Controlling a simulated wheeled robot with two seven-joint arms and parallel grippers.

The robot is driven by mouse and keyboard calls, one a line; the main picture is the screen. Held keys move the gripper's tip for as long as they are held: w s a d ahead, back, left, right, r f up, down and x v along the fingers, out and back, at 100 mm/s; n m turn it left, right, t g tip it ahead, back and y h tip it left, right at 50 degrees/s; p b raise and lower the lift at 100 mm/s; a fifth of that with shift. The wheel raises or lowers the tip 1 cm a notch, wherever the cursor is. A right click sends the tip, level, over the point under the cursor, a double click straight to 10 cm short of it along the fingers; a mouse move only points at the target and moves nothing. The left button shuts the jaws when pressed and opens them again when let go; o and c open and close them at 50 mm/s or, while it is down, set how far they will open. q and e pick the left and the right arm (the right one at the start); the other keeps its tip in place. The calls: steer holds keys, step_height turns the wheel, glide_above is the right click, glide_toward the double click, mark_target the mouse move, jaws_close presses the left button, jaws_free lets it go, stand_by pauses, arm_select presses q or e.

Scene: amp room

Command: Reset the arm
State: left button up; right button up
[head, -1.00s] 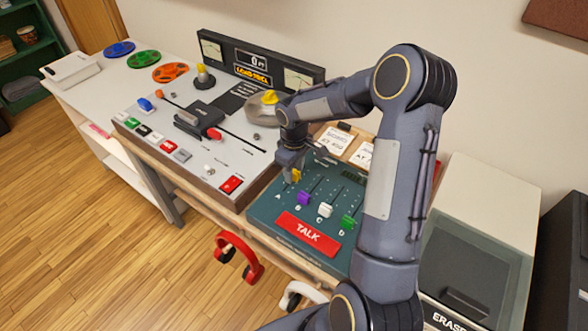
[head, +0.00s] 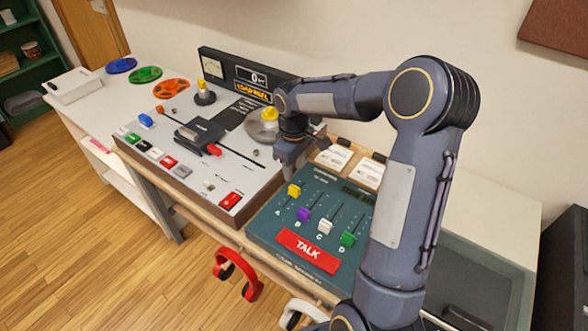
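My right arm comes in from the lower right and bends over the desk. Its gripper (head: 287,172) points down above the far left part of the green mixer panel (head: 270,228), apart from the yellow slider knob (head: 294,190). Its fingertips are small and dark here, and I cannot tell how far apart they are. The panel also has a purple knob (head: 303,214), a white knob (head: 325,227), a green knob (head: 347,239) and a red TALK button (head: 307,250). My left gripper is not in view.
The tape machine (head: 190,155) with its levers and buttons stands left of the panel. Blue, green and orange reels (head: 171,89) lie on the white table behind. Red headphones (head: 238,274) and white headphones (head: 298,312) hang at the front edge. A grey-lidded box (head: 480,280) stands at right.

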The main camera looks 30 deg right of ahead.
stand_by(0.3)
steer(key=s+a+r+m+t+y, duration=0.1)
steer(key=s+a+r+m+t, duration=0.3)
steer(key=s+r, duration=0.65)
steer(key=s+a+f+m+y, duration=0.1)
steer(key=s+a, duration=0.3)
steer(key=s, duration=0.3)
steer(key=s+a+f+m+t+y, duration=0.1)
steer(key=s+a, duration=0.3)
steer(key=s, duration=0.2)
steer(key=shift+s+t+y, duration=0.3)
steer(key=shift+s+y, duration=0.05)
steer(key=shift+y, duration=0.05)
